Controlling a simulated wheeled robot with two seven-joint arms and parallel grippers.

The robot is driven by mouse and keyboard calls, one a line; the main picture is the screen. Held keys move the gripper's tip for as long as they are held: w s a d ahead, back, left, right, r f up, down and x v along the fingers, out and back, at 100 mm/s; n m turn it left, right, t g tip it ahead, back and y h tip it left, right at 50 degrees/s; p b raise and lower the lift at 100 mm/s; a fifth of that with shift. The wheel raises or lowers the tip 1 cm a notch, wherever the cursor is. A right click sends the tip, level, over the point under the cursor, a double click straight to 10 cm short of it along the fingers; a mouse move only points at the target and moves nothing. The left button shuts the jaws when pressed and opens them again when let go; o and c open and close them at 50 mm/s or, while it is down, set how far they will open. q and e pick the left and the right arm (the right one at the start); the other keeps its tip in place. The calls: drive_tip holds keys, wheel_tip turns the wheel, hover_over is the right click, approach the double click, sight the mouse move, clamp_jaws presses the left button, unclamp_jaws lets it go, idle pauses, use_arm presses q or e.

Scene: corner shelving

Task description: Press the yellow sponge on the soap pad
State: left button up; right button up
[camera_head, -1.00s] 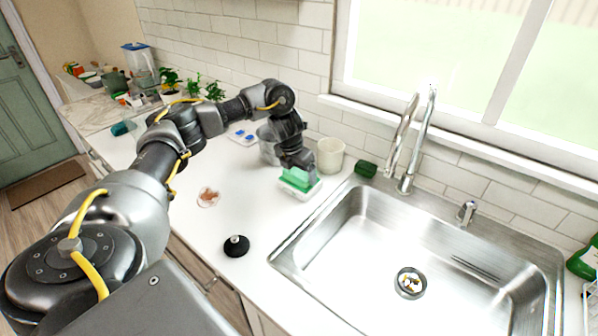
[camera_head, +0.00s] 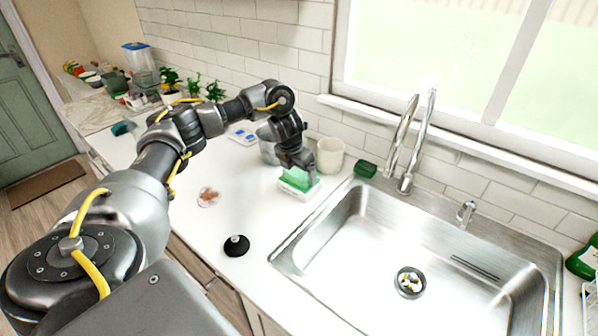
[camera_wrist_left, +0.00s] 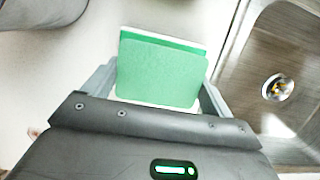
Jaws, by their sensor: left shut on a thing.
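My left gripper (camera_head: 297,170) points down at the counter left of the sink. It is shut on a green block (camera_head: 299,180), which also fills the space between the fingers in the left wrist view (camera_wrist_left: 160,72). The block looks green here; no yellow face shows. A white pad or tray (camera_head: 302,192) with a green top lies directly under the block. In the left wrist view a second green layer with a pale edge (camera_wrist_left: 160,34) shows just behind the block. Whether block and pad touch is hard to tell. My right gripper is not in view.
A metal sink (camera_head: 330,228) is just right, with a tall faucet (camera_head: 412,145) behind. A dark green sponge (camera_head: 365,168) lies near the faucet. A black stopper (camera_head: 237,245) sits in front.

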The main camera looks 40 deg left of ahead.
sight(300, 173)
use_arm(q)
wheel_tip(300, 173, up, 7)
drive_tip(key=p, duration=0.6)
drive_tip(key=shift+p, duration=0.3)
idle(0.4)
idle(0.4)
drive_tip(key=shift+s+d+m, duration=0.1)
drive_tip(key=shift+d+m, duration=0.3)
drive_tip(key=shift+m, duration=0.5)
drive_tip(key=s+d+m+g+b, duration=0.1)
drive_tip(key=s+d+m, duration=0.3)
drive_tip(key=d+m, duration=0.3)
drive_tip(key=s+d+m+g+h+b, duration=0.1)
drive_tip(key=s+d+m+g+b, duration=0.1)
drive_tip(key=s+d+m, duration=0.3)
drive_tip(key=s+d+m+g+h+b, duration=0.1)
drive_tip(key=s+d+m, duration=0.4)
drive_tip(key=d+m, duration=0.6)
drive_tip(key=shift+f+m+g+b, duration=0.25)
drive_tip(key=shift+m+g+b, duration=0.3)
drive_tip(key=shift+b, duration=0.2)
